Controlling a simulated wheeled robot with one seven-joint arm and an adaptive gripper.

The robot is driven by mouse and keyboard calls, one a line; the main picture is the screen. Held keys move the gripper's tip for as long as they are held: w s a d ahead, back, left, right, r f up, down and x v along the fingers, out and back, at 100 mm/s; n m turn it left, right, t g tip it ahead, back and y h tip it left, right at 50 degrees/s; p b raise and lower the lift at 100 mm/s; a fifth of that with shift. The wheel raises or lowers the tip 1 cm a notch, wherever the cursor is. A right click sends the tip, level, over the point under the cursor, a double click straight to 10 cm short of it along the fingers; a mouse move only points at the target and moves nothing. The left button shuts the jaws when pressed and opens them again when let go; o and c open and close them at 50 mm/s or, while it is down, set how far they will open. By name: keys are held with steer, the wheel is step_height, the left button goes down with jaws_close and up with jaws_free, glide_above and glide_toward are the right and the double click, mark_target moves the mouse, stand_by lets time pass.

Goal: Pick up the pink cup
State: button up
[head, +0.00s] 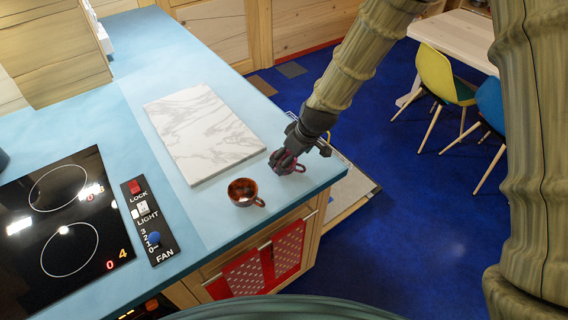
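The pink cup (298,168) is at the right edge of the blue counter, in the head view. Only part of it shows, with a handle-like curve on its right. My gripper (283,160) reaches down from the upper right, and its dark fingers are at the cup and cover much of it. I cannot tell whether the fingers are closed on it, or whether the cup rests on the counter.
A brown-red cup (243,193) stands on the counter, left of and nearer than my gripper. A white marble board (203,133) lies behind it. A black cooktop (62,222) and fan switch panel (149,222) are at left. Chairs (435,72) stand beyond the counter.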

steer(key=shift+a+p+x, duration=0.25)
steer(key=shift+p+x, duration=0.7)
steer(key=shift+x, duration=0.4)
steer(key=shift+p+x, duration=0.35)
steer(key=shift+x, duration=0.75)
steer(key=shift+s, duration=0.1)
steer(key=c, duration=1.3)
steer(key=shift+o, duration=0.2)
steer(key=shift+r, duration=0.15)
